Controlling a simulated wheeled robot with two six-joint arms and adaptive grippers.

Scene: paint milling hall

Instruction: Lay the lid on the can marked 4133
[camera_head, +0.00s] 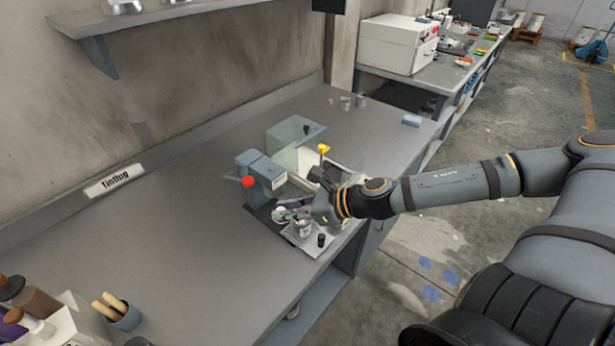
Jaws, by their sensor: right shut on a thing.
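My right gripper (296,207) reaches in from the right over the bench's front edge. It is shut on a small pale round piece that looks like the lid (280,214), partly hidden by the fingers. A small metal can (303,230) stands upright on a light plate (310,243), just below and in front of the fingers in the picture. The lid looks apart from the can, but their gap in height is hard to judge. The mark 4133 cannot be read. My left gripper is out of view.
A grey stand with a red knob (248,182) is close behind the gripper. A clear box (296,140) and a yellow-topped piece (323,149) stand beyond it. A small black piece (321,240) is beside the can. The bench's left middle (190,235) is clear.

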